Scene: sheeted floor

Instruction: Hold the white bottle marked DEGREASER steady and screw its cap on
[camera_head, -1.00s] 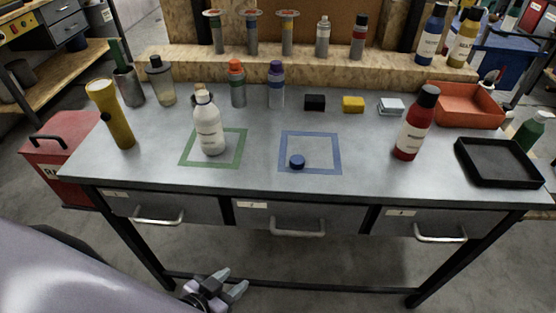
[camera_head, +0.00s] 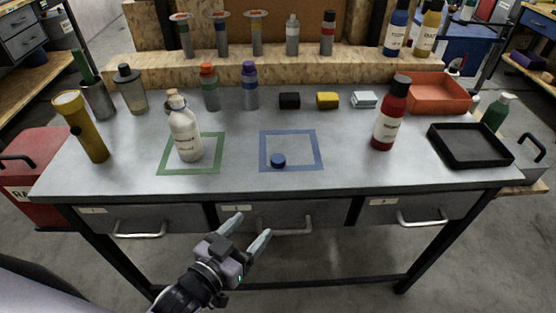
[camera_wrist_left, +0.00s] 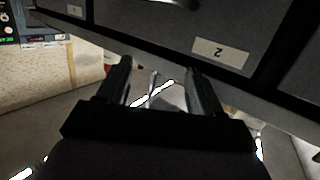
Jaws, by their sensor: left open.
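The white bottle (camera_head: 186,136) stands upright inside the green square outline on the workbench; its label is too small to read surely. Its top looks narrow and whitish. A small dark blue cap (camera_head: 278,161) lies inside the blue square outline to the right of the bottle. My left gripper (camera_head: 248,231) is open and empty, in front of the bench by the middle drawer, below the tabletop and apart from bottle and cap. In the left wrist view its two fingers (camera_wrist_left: 158,82) stand apart below the drawer fronts. My right gripper is not in view.
A red bottle (camera_head: 391,114), black tray (camera_head: 470,160) and orange bin (camera_head: 437,76) stand at the right. A yellow flashlight (camera_head: 81,128) stands at the left. Several bottles and small blocks line the back. The bench's front edge and drawer handles (camera_head: 292,230) are near my left gripper.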

